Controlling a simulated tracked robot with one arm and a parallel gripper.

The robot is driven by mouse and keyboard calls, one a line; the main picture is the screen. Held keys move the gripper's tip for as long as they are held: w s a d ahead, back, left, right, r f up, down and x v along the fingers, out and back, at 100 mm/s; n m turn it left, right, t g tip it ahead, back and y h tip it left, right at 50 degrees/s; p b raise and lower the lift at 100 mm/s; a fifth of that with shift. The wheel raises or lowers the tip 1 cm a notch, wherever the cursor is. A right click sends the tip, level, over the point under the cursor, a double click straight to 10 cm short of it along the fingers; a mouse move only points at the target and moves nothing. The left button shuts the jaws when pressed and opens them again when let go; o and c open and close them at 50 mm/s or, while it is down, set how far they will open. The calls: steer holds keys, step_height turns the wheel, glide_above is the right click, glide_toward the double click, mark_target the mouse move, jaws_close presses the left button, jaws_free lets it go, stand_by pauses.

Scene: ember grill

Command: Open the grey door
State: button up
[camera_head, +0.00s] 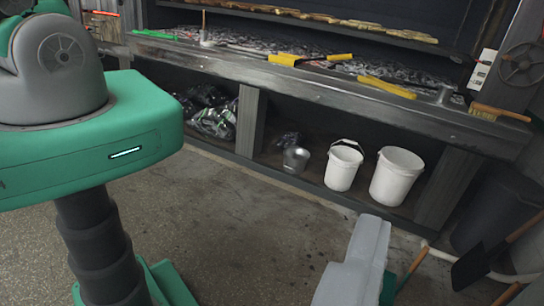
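No grey door can be made out in this view. A pale grey blocky piece (355,265) rises from the bottom edge, right of centre. It may be part of my gripper, but I cannot make out two fingertips or anything held. My own green and grey body fills the left side.
A long dark grill counter (330,92) crosses the back, with yellow-handled tools and a brush (485,112) on it. Below stand two white buckets (343,166) (396,177), a metal pail (296,158) and dark bags (213,117). A shovel (472,267) leans at right. The middle floor is clear.

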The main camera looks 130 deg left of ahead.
steer(key=shift+s+r+p, duration=0.2)
steer(key=shift+r+p, duration=0.1)
steer(key=shift+p, duration=0.6)
steer(key=s+p, duration=0.7)
steer(key=p, duration=0.2)
steer(key=shift+d, duration=0.35)
steer(key=shift+s+r, duration=0.1)
